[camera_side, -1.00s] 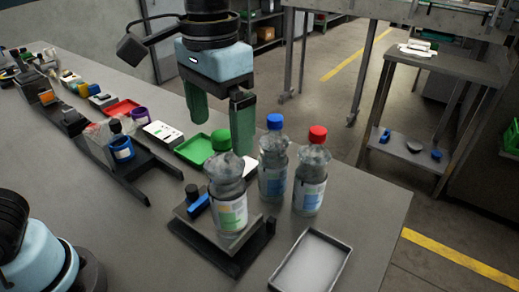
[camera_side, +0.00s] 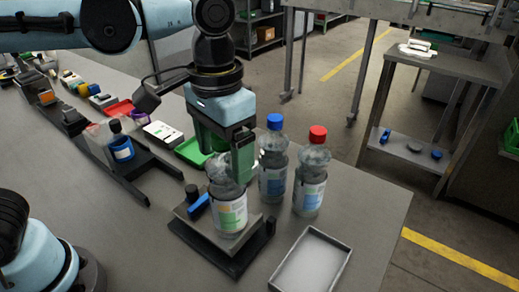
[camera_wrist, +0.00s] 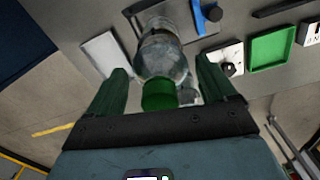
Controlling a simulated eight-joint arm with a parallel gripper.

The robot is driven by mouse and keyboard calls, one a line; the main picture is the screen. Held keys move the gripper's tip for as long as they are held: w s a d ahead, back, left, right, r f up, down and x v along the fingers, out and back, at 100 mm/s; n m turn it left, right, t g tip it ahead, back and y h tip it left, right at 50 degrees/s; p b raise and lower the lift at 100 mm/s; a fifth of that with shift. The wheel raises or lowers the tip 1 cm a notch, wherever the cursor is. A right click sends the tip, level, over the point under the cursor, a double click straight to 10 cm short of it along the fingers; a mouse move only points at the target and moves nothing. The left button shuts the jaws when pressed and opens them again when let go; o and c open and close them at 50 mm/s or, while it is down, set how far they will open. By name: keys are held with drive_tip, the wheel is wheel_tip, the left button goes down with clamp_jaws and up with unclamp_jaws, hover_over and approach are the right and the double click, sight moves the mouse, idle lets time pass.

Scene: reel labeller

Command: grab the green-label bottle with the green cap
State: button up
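The green-label bottle (camera_side: 229,212) stands upright on a dark low stand (camera_side: 190,236) in the side view. Its green cap is mostly hidden behind my gripper there. In the wrist view the bottle (camera_wrist: 162,55) and its green cap (camera_wrist: 158,95) show between my two green fingers. My gripper (camera_side: 225,160) is around the bottle's upper part. It is open, with gaps between the fingers and the bottle in the wrist view (camera_wrist: 162,70).
A blue-cap bottle (camera_side: 272,182) and a red-cap bottle (camera_side: 309,186) stand close on the right. A shallow grey tray (camera_side: 345,249) lies in front. A green tray (camera_side: 187,151) and several small items lie behind.

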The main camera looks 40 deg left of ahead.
clamp_jaws()
idle(0.5)
